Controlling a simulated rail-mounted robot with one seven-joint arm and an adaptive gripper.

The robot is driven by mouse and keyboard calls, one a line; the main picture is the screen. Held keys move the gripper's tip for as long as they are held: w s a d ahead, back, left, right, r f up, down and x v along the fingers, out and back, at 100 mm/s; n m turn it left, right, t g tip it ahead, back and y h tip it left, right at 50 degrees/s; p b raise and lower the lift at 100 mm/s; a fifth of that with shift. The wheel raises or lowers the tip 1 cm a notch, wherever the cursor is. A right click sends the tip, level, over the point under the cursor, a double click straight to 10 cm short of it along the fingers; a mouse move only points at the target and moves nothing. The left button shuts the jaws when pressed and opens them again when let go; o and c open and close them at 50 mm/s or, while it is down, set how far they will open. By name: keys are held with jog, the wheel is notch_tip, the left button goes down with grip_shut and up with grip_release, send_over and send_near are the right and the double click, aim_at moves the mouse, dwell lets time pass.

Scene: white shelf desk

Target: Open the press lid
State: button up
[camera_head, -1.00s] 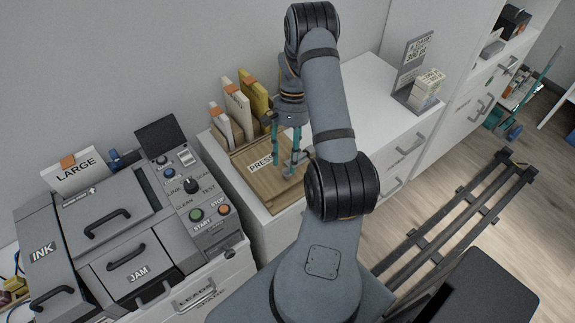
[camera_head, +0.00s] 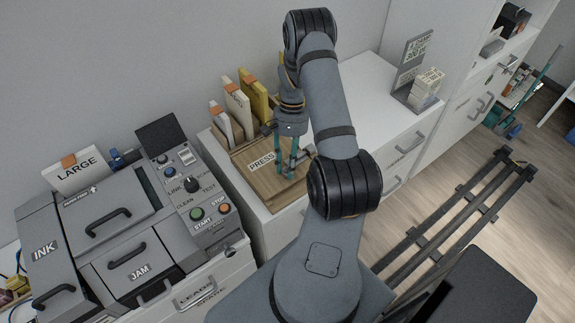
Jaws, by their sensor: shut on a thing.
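The press (camera_head: 262,187) is a wooden, box-like piece with a flat top and a white PRESS label (camera_head: 262,161), on the white cabinet. Its lid looks flat and down. A small grey metal handle (camera_head: 308,153) shows at its right side, partly behind my arm. My gripper (camera_head: 286,175), with teal fingers, points down over the right part of the press. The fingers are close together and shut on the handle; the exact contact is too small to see.
Upright books or folders (camera_head: 238,103) stand behind the press. A grey printer-like machine (camera_head: 120,225) stands at the left. A card holder (camera_head: 415,85) stands on the right of the white cabinet top (camera_head: 365,100), whose middle is clear.

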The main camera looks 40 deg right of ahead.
jog(key=shift+a, duration=0.1)
grip_shut()
jog(key=shift+r, duration=0.1)
